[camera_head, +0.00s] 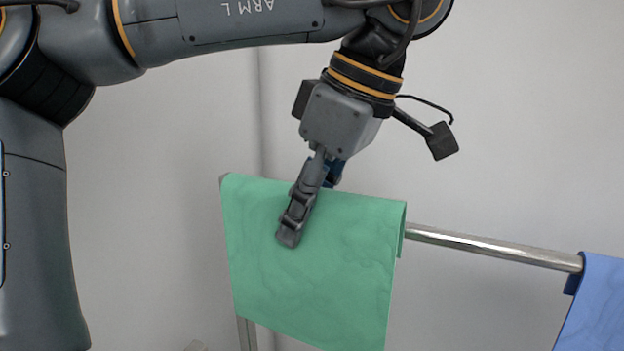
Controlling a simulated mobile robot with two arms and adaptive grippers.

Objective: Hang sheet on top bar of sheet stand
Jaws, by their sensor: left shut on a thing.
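The green sheet (320,285) is draped over the left part of the top bar (490,248) of the sheet stand. Its front half hangs down in front, and a thin edge of its back half shows behind the bar at the right. My left gripper (290,238) points down over the sheet's top edge. One finger lies on the front of the sheet; the other is hidden behind it. The gripper is shut on the sheet. My right gripper is not in view.
A blue sheet (600,305) hangs on the bar at the right edge of the view. Bare bar lies between the two sheets. A stand post (246,334) shows below the green sheet at the left. Plain pale walls (520,120) stand behind.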

